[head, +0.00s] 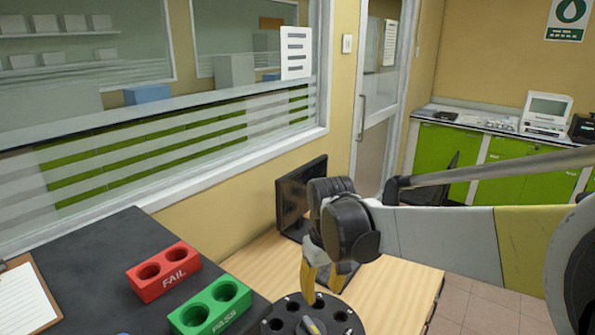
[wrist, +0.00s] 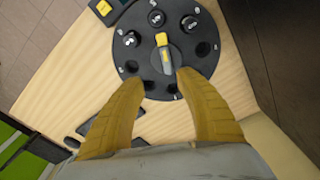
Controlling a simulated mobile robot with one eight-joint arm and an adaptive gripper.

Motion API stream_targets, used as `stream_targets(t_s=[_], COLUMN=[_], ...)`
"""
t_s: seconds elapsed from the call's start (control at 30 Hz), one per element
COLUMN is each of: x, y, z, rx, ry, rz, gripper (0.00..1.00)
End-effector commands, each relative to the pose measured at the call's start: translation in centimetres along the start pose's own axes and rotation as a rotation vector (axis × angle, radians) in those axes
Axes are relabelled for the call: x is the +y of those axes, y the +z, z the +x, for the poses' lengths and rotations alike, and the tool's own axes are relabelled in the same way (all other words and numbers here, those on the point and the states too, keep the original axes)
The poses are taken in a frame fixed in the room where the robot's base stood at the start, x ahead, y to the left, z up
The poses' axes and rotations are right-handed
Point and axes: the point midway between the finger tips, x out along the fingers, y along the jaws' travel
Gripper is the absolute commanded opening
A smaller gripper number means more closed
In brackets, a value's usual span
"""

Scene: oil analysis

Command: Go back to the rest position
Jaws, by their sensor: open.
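My gripper (head: 325,274) hangs at the end of my arm above the near part of the wooden desk, with its yellow fingers pointing down. In the wrist view my gripper (wrist: 157,98) has its two fingers spread apart with nothing between them. A round black carousel (head: 290,318) with holes around its rim lies below the fingertips. In the wrist view the carousel (wrist: 140,73) shows several dark-capped vials in some holes and empty holes elsewhere. A yellow and grey pointer (wrist: 164,54) sits at its centre.
A red FAIL block (head: 172,281) and a green PASS block (head: 200,317), their visible holes empty, stand on the black bench at left beside a clipboard (head: 22,300). A monitor (head: 295,195) stands behind my gripper. Open floor (head: 485,308) shows at right.

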Motion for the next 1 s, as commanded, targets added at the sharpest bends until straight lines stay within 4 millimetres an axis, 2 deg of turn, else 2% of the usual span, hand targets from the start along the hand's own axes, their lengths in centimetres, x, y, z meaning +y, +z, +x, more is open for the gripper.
stream_targets(t_s=[0.1, 0.23, 0.37, 0.5, 0.7, 1.0], x=[1.5, 2.8, 3.6, 4.1, 4.4, 4.5], y=[3.8, 8.1, 12.4, 16.4, 19.4, 19.9], z=[-3.0, -5.4, -6.7, -6.8, -6.2, -6.1], rx=[0.089, 0.202, 0.313, 0.422, 0.520, 0.543], ry=[0.022, 0.051, 0.081, 0.111, 0.138, 0.144], rz=[0.081, 0.174, 0.267, 0.354, 0.426, 0.444], gripper=[0.41, 0.41, 0.41, 0.41, 0.41, 0.41])
